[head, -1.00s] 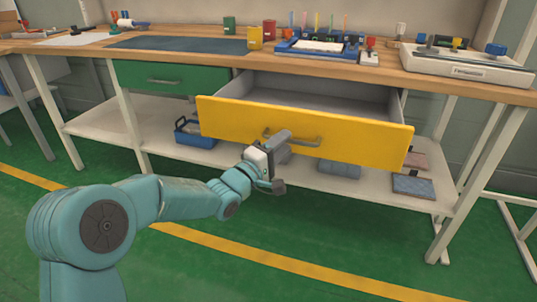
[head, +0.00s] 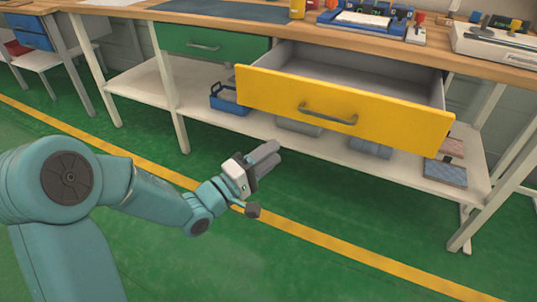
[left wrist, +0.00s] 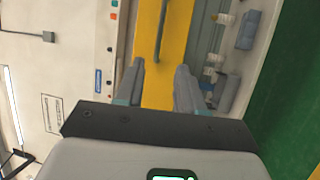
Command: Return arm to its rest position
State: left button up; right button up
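My left arm comes in from the left in the head view, bent at the elbow. My left gripper (head: 264,158) is below and to the left of the yellow drawer (head: 340,112), apart from it, with nothing in it. In the left wrist view my gripper's fingers (left wrist: 158,90) are spread with a gap between them, and the yellow drawer front (left wrist: 172,50) and its handle show beyond. The yellow drawer is pulled out and looks empty inside. Its grey handle (head: 328,114) is free. My right gripper is in neither view.
The workbench (head: 270,22) carries a blue tray of tools and a white device. A closed green drawer (head: 210,44) is left of the yellow one. A lower shelf (head: 300,146) holds a blue basket (head: 230,100) and several boxes. Green floor with a yellow line (head: 330,244) is clear.

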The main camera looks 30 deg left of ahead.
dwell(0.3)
pick_arm(q)
jog(key=s+d+f+g+y, duration=0.15)
jog(key=d+f+g, duration=0.25)
jog(key=f, duration=0.8)
jog(key=s+d+f+g, duration=0.25)
jog(key=d+f, duration=0.25)
jog(key=f, duration=0.7)
jog(key=s+d+f+m+g+y, duration=0.1)
jog(key=s+f+m+g, duration=0.5)
jog(key=s, duration=0.3)
jog(key=s+f+m+g+y, duration=0.25)
jog(key=s+f+g, duration=0.25)
jog(key=s+f, duration=0.4)
notch_tip(320, 180, up, 32)
jog(key=s+d+m+h+p, duration=0.1)
jog(key=m+p, duration=0.1)
jog(key=p, duration=2.9)
jog(key=shift+s, duration=0.25)
jog(key=shift+f+g, duration=0.1)
jog(key=shift+g, duration=0.15)
